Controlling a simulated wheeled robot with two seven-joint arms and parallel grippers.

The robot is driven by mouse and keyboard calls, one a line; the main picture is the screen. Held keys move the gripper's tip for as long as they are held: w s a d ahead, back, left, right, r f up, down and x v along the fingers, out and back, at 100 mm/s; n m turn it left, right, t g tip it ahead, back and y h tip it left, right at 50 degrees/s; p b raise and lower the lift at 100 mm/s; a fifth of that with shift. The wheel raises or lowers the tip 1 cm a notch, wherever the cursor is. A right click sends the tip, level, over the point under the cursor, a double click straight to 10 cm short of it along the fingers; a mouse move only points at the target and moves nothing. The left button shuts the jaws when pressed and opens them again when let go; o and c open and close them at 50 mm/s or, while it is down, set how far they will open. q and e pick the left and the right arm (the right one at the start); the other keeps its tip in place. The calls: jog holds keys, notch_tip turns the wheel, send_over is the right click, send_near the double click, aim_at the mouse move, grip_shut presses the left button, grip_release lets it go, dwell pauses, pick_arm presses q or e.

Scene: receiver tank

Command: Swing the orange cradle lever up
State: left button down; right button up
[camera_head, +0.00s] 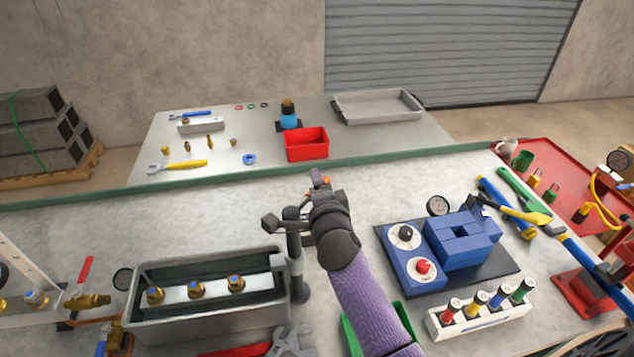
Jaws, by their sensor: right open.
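My right arm in its purple sleeve reaches up from the bottom, and my right gripper (319,181) is at the middle of the workbench, near its far edge. Its jaws are open, seen from behind and partly covered by the dark wrist. A small orange patch (326,179) shows right at the fingertips. I cannot tell whether it is the orange cradle lever or whether the gripper touches it. The rest of the lever and any cradle are hidden by the hand. My left gripper is not in view.
A grey post with a side handle (295,262) stands just left of my right arm, beside a metal tank (205,324) with brass fittings. A blue block device (462,240) and a white rack (480,321) are to the right. The bench's left middle is clear.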

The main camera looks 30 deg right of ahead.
grip_shut()
dwell(0.8)
jog(key=shift+f, duration=0.1)
dwell(0.4)
